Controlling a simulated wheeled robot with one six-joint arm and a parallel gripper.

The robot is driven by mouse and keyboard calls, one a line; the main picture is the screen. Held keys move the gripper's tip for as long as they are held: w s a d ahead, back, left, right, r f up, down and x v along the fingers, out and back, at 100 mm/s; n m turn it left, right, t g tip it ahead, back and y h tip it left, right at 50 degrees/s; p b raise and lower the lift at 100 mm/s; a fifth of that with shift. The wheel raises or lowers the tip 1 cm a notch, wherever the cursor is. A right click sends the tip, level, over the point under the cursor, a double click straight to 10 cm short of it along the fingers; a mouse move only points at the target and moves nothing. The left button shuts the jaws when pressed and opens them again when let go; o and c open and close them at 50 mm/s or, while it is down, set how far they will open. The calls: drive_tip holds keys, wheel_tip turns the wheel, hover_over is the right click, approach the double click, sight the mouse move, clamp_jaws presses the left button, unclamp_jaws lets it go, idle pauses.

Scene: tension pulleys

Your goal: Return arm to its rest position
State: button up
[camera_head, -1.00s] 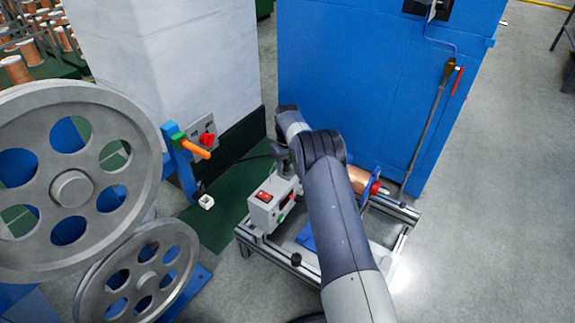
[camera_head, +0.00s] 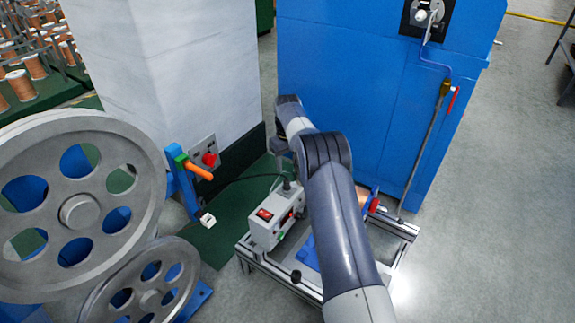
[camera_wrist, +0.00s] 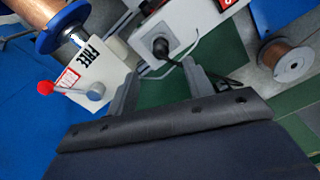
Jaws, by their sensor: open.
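My arm (camera_head: 343,232) reaches up from the bottom of the head view, bent at the elbow, above a small aluminium-framed bench. My gripper (camera_wrist: 160,78) shows in the wrist view with its two fingers spread apart and nothing between them. In the head view the end of the arm (camera_head: 281,147) is small and dark, to the left of the upper link, above the grey control box. The fingertips cannot be made out there.
The grey control box (camera_head: 272,218) with a red switch stands on the bench frame (camera_head: 262,265). Large grey pulleys (camera_head: 65,215) are at left. A white pillar (camera_head: 165,75) and a blue cabinet (camera_head: 360,90) stand behind. A copper spool (camera_wrist: 283,60) shows in the wrist view.

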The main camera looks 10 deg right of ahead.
sight(288, 181)
drive_tip(key=shift+f, duration=0.1)
wheel_tip(288, 181, down, 11)
drive_tip(key=b, duration=0.3)
idle(0.4)
drive_tip(key=shift+r, duration=0.3)
